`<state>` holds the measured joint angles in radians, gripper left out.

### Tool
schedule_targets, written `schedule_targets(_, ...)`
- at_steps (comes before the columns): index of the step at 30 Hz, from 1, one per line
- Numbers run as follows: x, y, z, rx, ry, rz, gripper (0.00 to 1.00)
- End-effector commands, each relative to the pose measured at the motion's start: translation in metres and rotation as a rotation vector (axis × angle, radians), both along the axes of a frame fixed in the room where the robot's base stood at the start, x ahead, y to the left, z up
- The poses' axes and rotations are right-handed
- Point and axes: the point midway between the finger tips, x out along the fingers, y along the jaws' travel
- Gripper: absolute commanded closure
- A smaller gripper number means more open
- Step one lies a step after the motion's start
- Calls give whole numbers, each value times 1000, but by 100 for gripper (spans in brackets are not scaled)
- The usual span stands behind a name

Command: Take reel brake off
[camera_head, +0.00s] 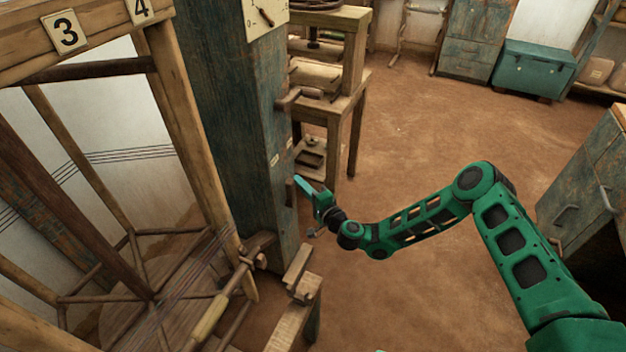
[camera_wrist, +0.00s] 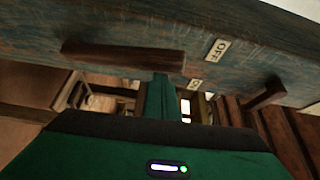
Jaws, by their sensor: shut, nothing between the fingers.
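A blue-green wooden post (camera_head: 236,130) stands beside the reel frame and carries two wooden handles. The lower handle (camera_head: 290,191) is right by my gripper (camera_head: 299,181); the upper handle (camera_head: 287,98) is higher on the post. In the wrist view, one dark handle (camera_wrist: 125,56) lies just beyond my shut, empty gripper (camera_wrist: 160,78). Another handle (camera_wrist: 265,93) sticks out at the right. Between them are an OFF label (camera_wrist: 218,49) and an ON label (camera_wrist: 195,84). I cannot tell for sure which handle is the reel brake, or whether my gripper touches the near one.
The wooden reel frame (camera_head: 185,115) with numbers 3 and 4 fills the left. A wooden bench (camera_head: 335,115) stands behind the post. A low wooden stand (camera_head: 292,312) is below my gripper. The brown floor (camera_head: 425,115) is clear in the middle.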

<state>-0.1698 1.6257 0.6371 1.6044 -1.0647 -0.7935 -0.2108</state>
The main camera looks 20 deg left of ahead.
Motion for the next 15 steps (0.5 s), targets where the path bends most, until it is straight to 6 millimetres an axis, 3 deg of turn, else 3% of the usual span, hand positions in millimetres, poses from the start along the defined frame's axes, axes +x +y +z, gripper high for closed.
schedule_targets(15, -13, 6, -4, -1, 3, 11, 100)
